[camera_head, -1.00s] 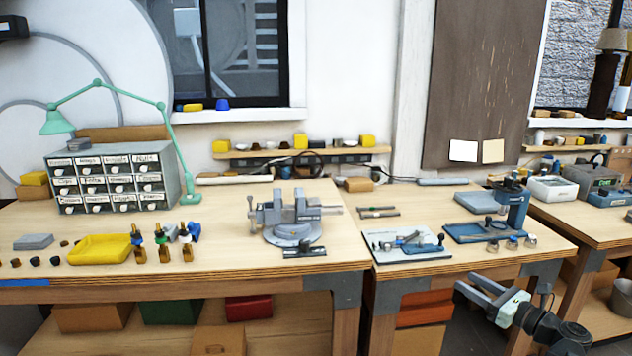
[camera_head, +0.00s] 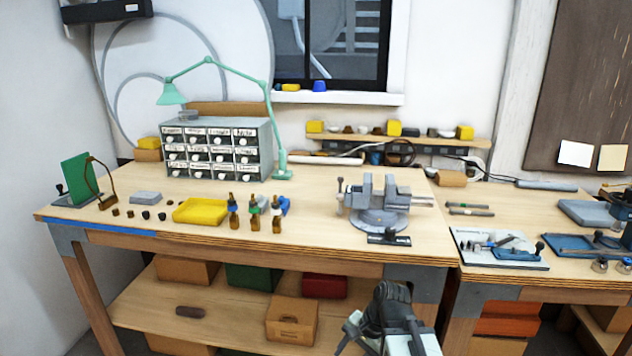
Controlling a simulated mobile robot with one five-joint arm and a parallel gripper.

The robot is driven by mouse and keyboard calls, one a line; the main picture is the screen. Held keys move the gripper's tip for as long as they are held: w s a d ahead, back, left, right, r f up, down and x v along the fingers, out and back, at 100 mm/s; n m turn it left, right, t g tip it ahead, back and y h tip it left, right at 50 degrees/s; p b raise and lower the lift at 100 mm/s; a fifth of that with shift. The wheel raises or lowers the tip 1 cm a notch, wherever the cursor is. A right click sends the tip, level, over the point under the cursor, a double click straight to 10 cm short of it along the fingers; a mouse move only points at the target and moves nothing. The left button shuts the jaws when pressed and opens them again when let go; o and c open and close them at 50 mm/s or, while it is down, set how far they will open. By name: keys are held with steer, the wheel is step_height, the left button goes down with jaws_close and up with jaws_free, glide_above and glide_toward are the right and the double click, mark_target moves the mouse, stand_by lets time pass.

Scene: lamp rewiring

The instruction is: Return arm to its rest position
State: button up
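My gripper (camera_head: 352,338) is at the bottom of the view, in front of the left workbench and below its top. Its light-coloured parts point down and left, and its tips are close to the bottom edge. I cannot tell whether its fingers are apart or together. No object shows in it. The dark wrist part of my arm stands above it. The gripper appears apart from the bench (camera_head: 318,236) and from everything on it.
A green desk lamp (camera_head: 268,100), a drawer cabinet (camera_head: 215,150), a yellow tray (camera_head: 200,211), small bottles (camera_head: 254,218) and a grey vise (camera_head: 378,210) stand on the bench. Boxes, including a cardboard box (camera_head: 292,322), sit on the shelf below.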

steer(key=s+d+f+n+h, duration=0.2)
steer(key=d+n+h, duration=0.2)
steer(key=d+n, duration=0.3)
step_height(320, 180, up, 16)
steer(key=p, duration=1.5)
steer(key=shift+w+d+f+g, duration=0.2)
steer(key=shift+d+g, duration=0.1)
steer(key=shift+d, duration=0.15)
